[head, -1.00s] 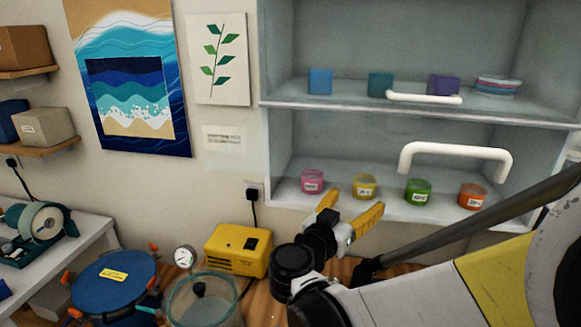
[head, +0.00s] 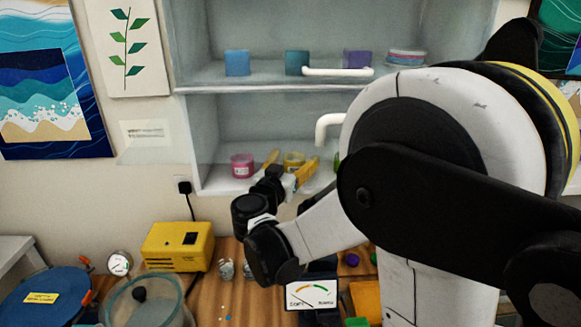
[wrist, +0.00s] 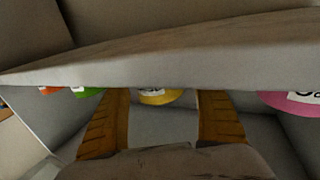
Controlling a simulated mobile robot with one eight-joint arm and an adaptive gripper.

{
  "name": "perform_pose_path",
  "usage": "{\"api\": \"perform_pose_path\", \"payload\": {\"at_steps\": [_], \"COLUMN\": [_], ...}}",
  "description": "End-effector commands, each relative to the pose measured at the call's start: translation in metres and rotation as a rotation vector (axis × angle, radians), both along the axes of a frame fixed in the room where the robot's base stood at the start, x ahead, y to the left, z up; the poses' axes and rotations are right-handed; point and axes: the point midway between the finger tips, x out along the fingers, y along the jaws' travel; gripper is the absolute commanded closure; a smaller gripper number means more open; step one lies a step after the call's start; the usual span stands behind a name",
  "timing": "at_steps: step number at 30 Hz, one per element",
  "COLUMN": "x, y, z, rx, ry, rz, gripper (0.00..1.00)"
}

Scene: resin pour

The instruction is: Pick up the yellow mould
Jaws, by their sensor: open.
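The yellow mould (head: 294,159) is a small round tub with a pale label, standing on the lower cabinet shelf in the head view. My gripper (head: 290,168) is open, with its two yellow fingers pointing at the mould, one to each side of it in the picture. In the wrist view the yellow mould (wrist: 158,98) shows between the open fingers, partly hidden by a pale shelf edge. Whether the fingers reach around it or stop short of it I cannot tell. I see nothing held.
A pink mould (head: 242,165) stands just left of the yellow one. Green (wrist: 90,92) and orange (wrist: 50,91) moulds show in the wrist view. The upper shelf (head: 215,88) is above the gripper. A white handle (head: 328,124) sticks out nearby.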

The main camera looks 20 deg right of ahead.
Motion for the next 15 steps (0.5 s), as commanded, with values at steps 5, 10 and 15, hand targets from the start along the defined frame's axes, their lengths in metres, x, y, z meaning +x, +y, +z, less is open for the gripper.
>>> {"api": "perform_pose_path", "payload": {"at_steps": [5,10,15], "x": [-0.0003,-0.0004,-0.0005], "y": [0.0004,0.0004,0.0005], "z": [0.0002,0.0002,0.0002], "rx": [0.000,0.000,0.000], "ry": [0.000,0.000,0.000], "rz": [0.001,0.000,0.000], "gripper": [0.28,0.80,0.82]}}
